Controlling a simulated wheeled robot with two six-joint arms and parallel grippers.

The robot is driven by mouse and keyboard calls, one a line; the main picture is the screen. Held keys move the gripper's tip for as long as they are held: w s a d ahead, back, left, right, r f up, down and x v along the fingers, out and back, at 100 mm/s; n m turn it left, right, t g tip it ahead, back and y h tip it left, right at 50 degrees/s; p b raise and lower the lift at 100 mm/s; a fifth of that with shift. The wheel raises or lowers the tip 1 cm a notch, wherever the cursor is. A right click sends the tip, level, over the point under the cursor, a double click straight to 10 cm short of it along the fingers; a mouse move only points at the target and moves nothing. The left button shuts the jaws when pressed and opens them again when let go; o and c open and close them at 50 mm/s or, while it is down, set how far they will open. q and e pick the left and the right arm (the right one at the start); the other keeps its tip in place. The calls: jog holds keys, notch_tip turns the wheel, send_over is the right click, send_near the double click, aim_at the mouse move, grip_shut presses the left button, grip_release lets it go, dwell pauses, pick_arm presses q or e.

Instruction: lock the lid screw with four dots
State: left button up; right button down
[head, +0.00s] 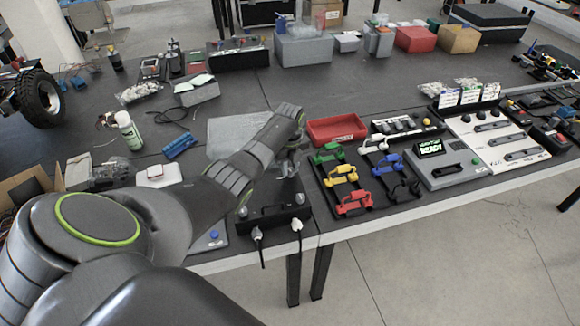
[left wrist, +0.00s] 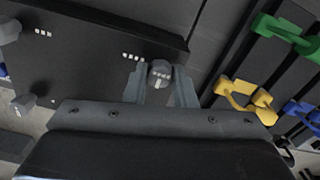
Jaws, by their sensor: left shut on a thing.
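A dark lid (left wrist: 85,70) fills the left of the left wrist view, with grey screw knobs on it. One lid screw (left wrist: 160,72) stands near its right edge, beside a row of several white dots. My left gripper (left wrist: 161,86) has its two fingers on either side of this screw and is shut on it. Another grey screw (left wrist: 22,104) is at the lower left, and one (left wrist: 9,30) is at the upper left near three dots. In the head view the black box (head: 273,219) sits at the table's front edge, below my left gripper (head: 291,168). My right gripper is not in view.
Yellow (left wrist: 245,97), green (left wrist: 285,32) and blue (head: 389,163) handled parts lie on a dark rack right of the box. A red tray (head: 336,129) stands behind the rack. White plugs (head: 296,225) with cables hang at the box's front.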

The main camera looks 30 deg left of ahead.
aim_at(290, 169)
pick_arm(q)
jog(key=shift+r, duration=0.1)
jog(key=o, duration=1)
notch_tip(290, 169, up, 17)
jog(key=shift+r, duration=0.2)
dwell(0.4)
